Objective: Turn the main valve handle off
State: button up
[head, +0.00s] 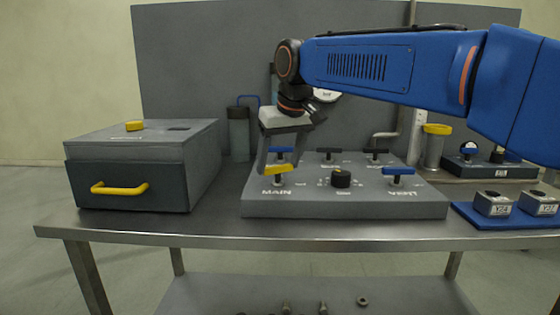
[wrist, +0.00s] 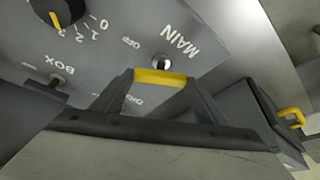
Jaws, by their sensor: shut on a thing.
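The yellow main valve handle (head: 276,170) stands at the front left of the grey turret plate (head: 315,207), above the printed word MAIN. In the wrist view the yellow handle (wrist: 160,77) lies between my two fingers, near a round metal fitting and the MAIN lettering. My gripper (head: 270,160) reaches down from above and is shut on this handle; it also shows in the wrist view (wrist: 157,88). The fingers hide part of the handle and its stem, so its exact angle is hard to tell.
A blue VENT handle (head: 398,171), a black dial (head: 340,178) and several other handles share the plate. A grey box (head: 130,185) with a yellow pull stands at left. A blue tray (head: 490,217) with small blocks lies at right. The table's front strip is clear.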

jog(key=m+h, duration=0.1)
jog(key=m, duration=0.2)
jog(key=m+h, duration=0.1)
jog(key=m, duration=0.1)
jog(key=shift+a+m+t, duration=0.2)
jog(key=shift+m+t, duration=0.1)
jog(key=shift+m, duration=0.1)
dwell(0.4)
jog(key=o, duration=1.1)
jog(key=shift+c, duration=0.2)
jog(key=v, duration=1.7)
jog(key=shift+a+r, duration=0.2)
jog(key=shift+a, duration=0.1)
jog(key=shift+s, duration=0.1)
